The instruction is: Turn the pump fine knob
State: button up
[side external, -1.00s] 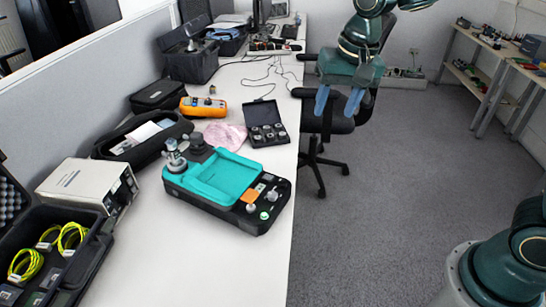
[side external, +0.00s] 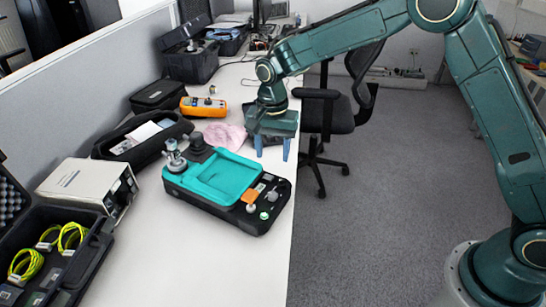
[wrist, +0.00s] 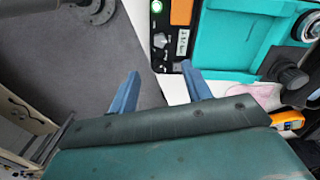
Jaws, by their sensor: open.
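The pump unit, a teal and black calibrator (side external: 215,178), sits on the white table. Its black knob (side external: 197,143) and silver fitting (side external: 174,158) stand at its far left end. Small knobs, a green button (side external: 264,216) and an orange screen (side external: 250,197) are on its near right panel. I cannot tell which knob is the pump fine knob. My gripper (side external: 272,152) is open and empty, fingers down, near the table's right edge beside the unit. In the wrist view, the fingers (wrist: 160,72) point towards the panel knob (wrist: 160,41); the black knob (wrist: 292,76) shows at right.
An orange meter (side external: 203,107) and a pink cloth (side external: 226,136) lie behind the unit. Black cases (side external: 143,140) and a white instrument box (side external: 88,186) line the table's left side. A chair (side external: 325,115) stands right of the table. The table front is clear.

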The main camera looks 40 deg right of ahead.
aim_at(273, 194)
jog(key=shift+f, duration=0.15)
jog(key=shift+f, duration=6.8)
jog(key=c, duration=1)
